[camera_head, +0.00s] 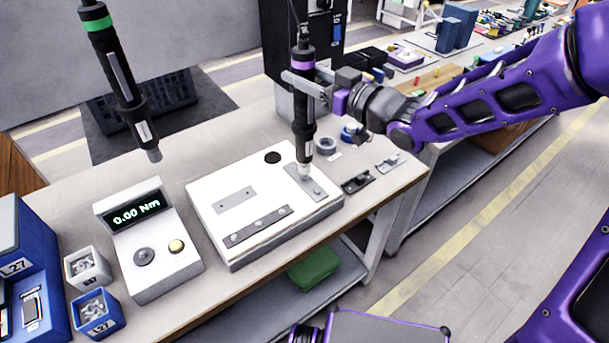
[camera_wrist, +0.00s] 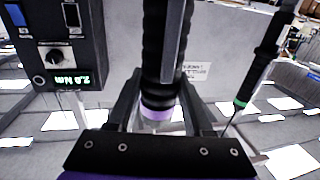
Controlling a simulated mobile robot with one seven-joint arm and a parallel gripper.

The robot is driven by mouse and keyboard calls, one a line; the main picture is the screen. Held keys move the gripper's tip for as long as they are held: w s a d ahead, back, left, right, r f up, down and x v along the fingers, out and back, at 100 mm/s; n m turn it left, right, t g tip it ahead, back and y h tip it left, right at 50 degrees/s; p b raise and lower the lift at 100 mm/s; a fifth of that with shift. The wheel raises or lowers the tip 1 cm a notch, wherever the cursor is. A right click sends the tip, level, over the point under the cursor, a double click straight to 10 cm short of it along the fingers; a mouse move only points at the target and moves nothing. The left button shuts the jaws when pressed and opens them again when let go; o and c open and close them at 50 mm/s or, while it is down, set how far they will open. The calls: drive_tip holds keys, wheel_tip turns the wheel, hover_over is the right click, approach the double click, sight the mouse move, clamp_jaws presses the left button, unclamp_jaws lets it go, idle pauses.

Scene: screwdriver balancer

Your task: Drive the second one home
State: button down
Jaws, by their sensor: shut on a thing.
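My gripper (camera_head: 300,80) is shut on the purple-banded screwdriver (camera_head: 304,115), which hangs upright. The same screwdriver (camera_wrist: 165,50) stands between my fingers in the wrist view. Its tip is down at a small metal plate (camera_head: 318,194) on the right part of the white fixture block (camera_head: 205,213). One screw or hole shows near the plate's front end; the tip hides the other spot, and I cannot tell whether it touches a screw. Another plate (camera_head: 235,200) and a darker strip with several round heads (camera_head: 258,227) lie on the block.
A green-banded screwdriver (camera_head: 120,75) hangs at the left. A torque display (camera_head: 138,213) reads 0.00 Nm. Small bins (camera_head: 97,312) with screws stand front left. A black controller (camera_wrist: 52,50) stands behind. Loose brackets (camera_head: 358,182) lie right of the block.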

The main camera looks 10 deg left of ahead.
drive_tip(key=shift+f+b, duration=1.25)
drive_tip(key=shift+f, duration=0.65)
idle(1.7)
drive_tip(key=shift+r+p, duration=2.95)
drive_tip(key=shift+r, duration=0.2)
drive_tip(key=shift+w, duration=0.1)
